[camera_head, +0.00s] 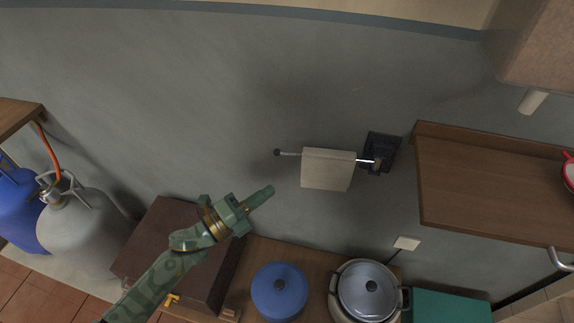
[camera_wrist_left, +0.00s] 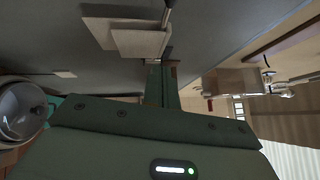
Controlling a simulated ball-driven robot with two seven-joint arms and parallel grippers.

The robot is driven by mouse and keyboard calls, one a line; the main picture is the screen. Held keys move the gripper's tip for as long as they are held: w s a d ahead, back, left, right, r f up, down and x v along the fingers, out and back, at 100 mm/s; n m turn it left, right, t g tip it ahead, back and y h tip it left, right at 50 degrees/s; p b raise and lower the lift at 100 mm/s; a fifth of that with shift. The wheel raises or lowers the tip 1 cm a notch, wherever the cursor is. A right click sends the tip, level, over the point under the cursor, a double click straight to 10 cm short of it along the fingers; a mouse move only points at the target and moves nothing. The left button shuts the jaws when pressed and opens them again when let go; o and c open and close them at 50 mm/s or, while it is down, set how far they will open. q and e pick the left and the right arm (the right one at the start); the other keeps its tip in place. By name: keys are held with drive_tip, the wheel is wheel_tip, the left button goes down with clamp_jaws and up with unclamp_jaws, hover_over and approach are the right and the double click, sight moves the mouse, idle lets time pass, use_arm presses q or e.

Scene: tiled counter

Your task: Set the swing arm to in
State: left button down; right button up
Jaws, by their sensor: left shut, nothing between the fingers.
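The swing arm (camera_head: 288,153) is a thin metal rod with a dark knob at its left end. It comes from a black bracket (camera_head: 381,152) on the grey wall and points left. A beige cloth (camera_head: 328,169) hangs over it and hides its middle. In the left wrist view the cloth (camera_wrist_left: 136,40) and the dark rod end (camera_wrist_left: 168,5) show at the top. My left gripper (camera_head: 269,190) is shut and empty, below and left of the cloth, apart from the rod. Its closed fingers also show in the left wrist view (camera_wrist_left: 161,70). My right gripper is not in view.
A wooden shelf (camera_head: 490,185) is on the wall at right. Below are a brown box (camera_head: 170,245), a blue pot (camera_head: 279,292), a lidded steel pot (camera_head: 367,290) and a teal box (camera_head: 450,306). Gas cylinders (camera_head: 85,225) stand at left. The wall left of the rod is clear.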

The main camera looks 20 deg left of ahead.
use_arm(q)
drive_tip(key=w+d+r+b, duration=0.1)
drive_tip(key=w+d, duration=0.2)
drive_tip(key=w, duration=0.5)
drive_tip(key=shift+w+d+r, duration=0.2)
drive_tip(key=shift+w+r, duration=0.05)
drive_tip(key=shift+w, duration=0.1)
